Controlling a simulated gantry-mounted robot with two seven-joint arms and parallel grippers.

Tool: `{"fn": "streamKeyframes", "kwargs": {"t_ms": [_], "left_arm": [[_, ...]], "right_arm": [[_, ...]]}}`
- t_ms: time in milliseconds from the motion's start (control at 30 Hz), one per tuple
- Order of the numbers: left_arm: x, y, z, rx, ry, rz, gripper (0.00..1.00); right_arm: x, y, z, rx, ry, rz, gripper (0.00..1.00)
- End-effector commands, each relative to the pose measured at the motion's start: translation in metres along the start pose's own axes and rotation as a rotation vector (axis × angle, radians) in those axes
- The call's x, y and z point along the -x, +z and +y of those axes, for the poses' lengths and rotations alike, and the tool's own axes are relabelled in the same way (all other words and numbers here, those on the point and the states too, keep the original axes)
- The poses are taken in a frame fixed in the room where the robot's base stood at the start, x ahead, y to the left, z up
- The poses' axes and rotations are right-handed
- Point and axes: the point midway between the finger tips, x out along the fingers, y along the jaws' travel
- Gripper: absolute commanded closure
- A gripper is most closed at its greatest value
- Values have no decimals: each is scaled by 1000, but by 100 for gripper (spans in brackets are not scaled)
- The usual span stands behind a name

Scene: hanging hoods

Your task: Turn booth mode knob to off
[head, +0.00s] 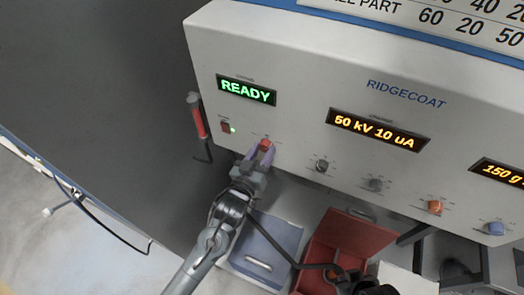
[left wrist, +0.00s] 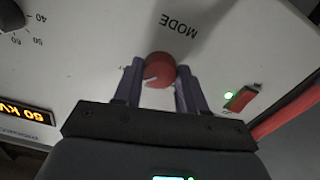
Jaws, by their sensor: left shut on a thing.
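The booth mode knob (head: 265,145) is a small red knob on the lower left of the white control panel, below the green READY display. In the left wrist view the red knob (left wrist: 159,69) has a white pointer mark aimed to the lower left, with the label MODE beside it. My left gripper (head: 259,152) is at the panel with its purple fingers on either side of the knob, shut on it. In the left wrist view the left gripper's fingers (left wrist: 159,85) flank the knob. The position labels around the knob are too small to read or hidden.
A red power switch (head: 226,127) with a lit green light sits left of the knob. A red-handled tool (head: 199,118) hangs at the panel's left edge. A red bin (head: 348,238) stands below.

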Motion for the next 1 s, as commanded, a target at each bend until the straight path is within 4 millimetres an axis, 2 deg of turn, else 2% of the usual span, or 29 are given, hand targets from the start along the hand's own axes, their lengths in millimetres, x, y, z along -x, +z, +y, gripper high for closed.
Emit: {"fn": "streamKeyframes", "kwargs": {"t_ms": [600,1000], "left_arm": [[0,-2,2,568,-2,-1,90],[0,0,1,787,-2,-1,90]], "right_arm": [[26,-8,0,-4,-3,0,100],[34,-11,-1,-8,-6,1,100]]}}
